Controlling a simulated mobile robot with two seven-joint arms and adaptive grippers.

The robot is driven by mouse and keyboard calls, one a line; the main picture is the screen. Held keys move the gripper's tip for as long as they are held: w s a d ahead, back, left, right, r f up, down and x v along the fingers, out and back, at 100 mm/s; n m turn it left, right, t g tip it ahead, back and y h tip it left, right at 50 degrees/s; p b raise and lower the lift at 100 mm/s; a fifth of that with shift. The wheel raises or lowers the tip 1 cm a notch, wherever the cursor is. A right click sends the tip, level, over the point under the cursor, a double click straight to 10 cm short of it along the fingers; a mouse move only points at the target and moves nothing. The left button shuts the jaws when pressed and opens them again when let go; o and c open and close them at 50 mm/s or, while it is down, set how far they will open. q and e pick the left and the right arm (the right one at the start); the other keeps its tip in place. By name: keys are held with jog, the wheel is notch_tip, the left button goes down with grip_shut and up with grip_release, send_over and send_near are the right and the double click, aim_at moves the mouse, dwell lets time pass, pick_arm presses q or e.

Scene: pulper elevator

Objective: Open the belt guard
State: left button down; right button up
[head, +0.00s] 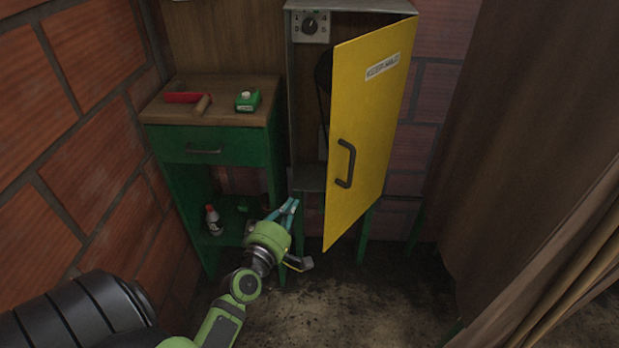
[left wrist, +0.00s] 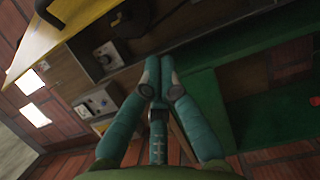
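The belt guard is a yellow door (head: 368,120) with a dark handle (head: 345,164) and a white label. It stands partly open on a grey cabinet (head: 305,70), with its free edge swung out toward me. A dark part shows in the gap inside the cabinet. My left gripper (head: 287,206) is below and left of the door, apart from the handle, in front of the cabinet's lower part. In the left wrist view its teal fingertips (left wrist: 160,78) come together with nothing visible between them. The yellow door (left wrist: 75,30) shows there at the upper left. My right gripper is out of view.
A green bench (head: 215,143) with a drawer stands left of the cabinet, bearing a red-handled item (head: 183,97) and a green box (head: 248,101). A bottle (head: 214,220) is on its lower shelf. A brown curtain (head: 530,130) hangs at right. The floor in front is clear.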

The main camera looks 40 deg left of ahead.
pick_arm(q)
jog(key=w+d+p, duration=0.1)
jog(key=w+d, duration=0.1)
jog(key=w, duration=0.7)
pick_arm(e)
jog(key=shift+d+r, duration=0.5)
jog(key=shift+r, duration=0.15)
pick_arm(q)
jog(key=shift+w+p, duration=0.1)
jog(key=shift+p, duration=0.2)
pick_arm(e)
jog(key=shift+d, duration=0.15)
